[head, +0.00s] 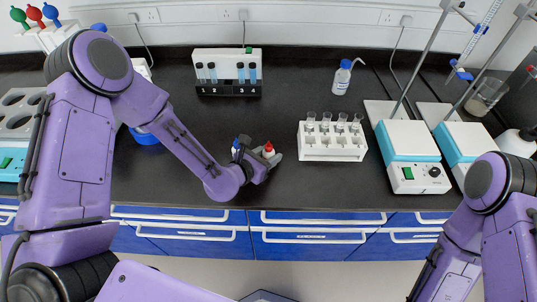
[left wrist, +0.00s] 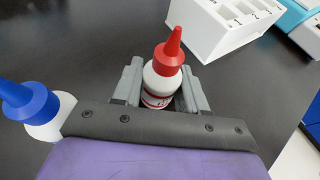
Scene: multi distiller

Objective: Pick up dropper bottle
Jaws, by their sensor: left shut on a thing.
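A white dropper bottle with a red cone cap (head: 268,149) stands near the front of the dark bench; it also shows in the left wrist view (left wrist: 163,72). My left gripper (head: 269,158) is shut on this bottle, with a grey finger on each side of its body. In the left wrist view, the fingers of my left gripper (left wrist: 162,90) flank the labelled body, and the red cap stands clear above them. A second dropper bottle with a blue cap (left wrist: 30,105) stands beside the gripper; it also shows in the head view (head: 236,145). My right gripper is out of view.
A white tube rack (head: 333,147) stands to the right of the bottles. A numbered rack with blue vials (head: 227,73) is behind. Hotplates (head: 408,150) and stands are at the right. The bench's front edge is close to the gripper.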

